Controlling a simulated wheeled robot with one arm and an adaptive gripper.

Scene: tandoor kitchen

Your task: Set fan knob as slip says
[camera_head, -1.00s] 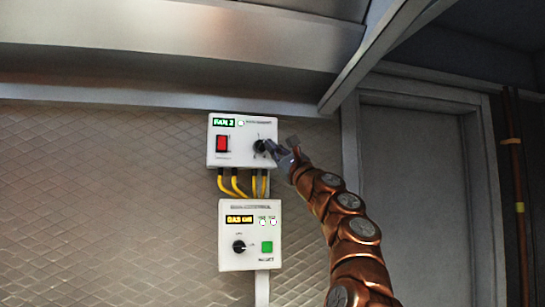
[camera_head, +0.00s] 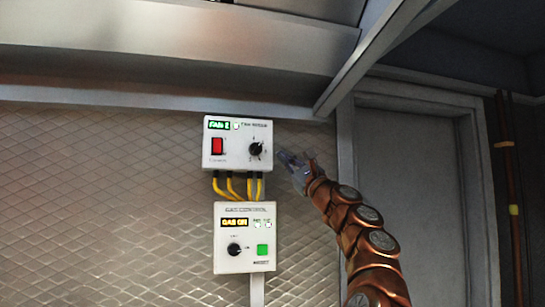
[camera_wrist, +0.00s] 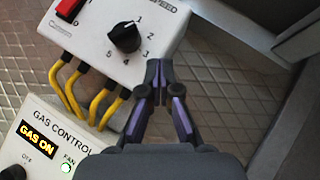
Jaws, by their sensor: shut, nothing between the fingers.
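The fan box (camera_head: 237,142) is a white wall panel with a green-lit FAN display, whose digit is too blurred to read surely. Its black fan knob (camera_head: 257,149) is at the right of the box. My gripper (camera_head: 286,158) is just right of the box, apart from the knob. In the wrist view its fingertips (camera_wrist: 157,66) are together and empty, below and right of the knob. No slip is seen.
A red rocker switch (camera_head: 217,146) is on the fan box. Yellow cables (camera_head: 232,185) run down to the gas control box (camera_head: 244,237), which reads GAS ON and has a black knob and green button. A hood edge is above; a grey door (camera_head: 408,200) stands right.

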